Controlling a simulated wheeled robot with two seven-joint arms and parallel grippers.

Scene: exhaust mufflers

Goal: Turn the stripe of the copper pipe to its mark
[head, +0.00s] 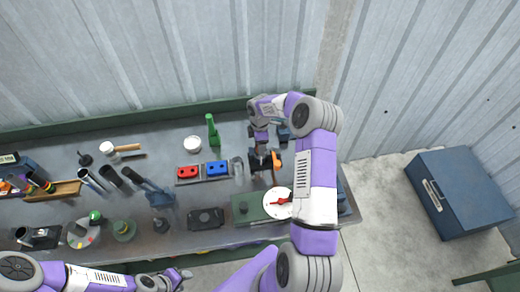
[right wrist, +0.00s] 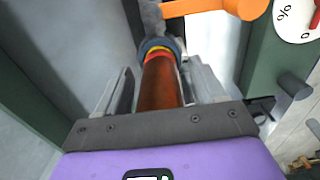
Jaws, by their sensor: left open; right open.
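The copper pipe (right wrist: 162,82) is a brown-orange cylinder in the right wrist view, running away from the camera between the two fingers of my right gripper (right wrist: 160,88). Red and yellow bands and a blue-grey collar (right wrist: 155,45) ring its far end. I cannot make out a separate stripe along it or a mark. The right gripper is open, with a finger on each side of the pipe; contact is unclear. In the head view the right gripper (head: 262,160) is over the bench and the pipe is hard to tell. My left gripper (head: 180,275) is open at the bench's front edge.
An orange handle (right wrist: 215,8) lies just beyond the pipe. A green box with a white dial (head: 278,203) and red pointer is close by. Red (head: 188,172) and blue (head: 217,168) blocks, a green bottle (head: 212,130) and dark tubes crowd the bench.

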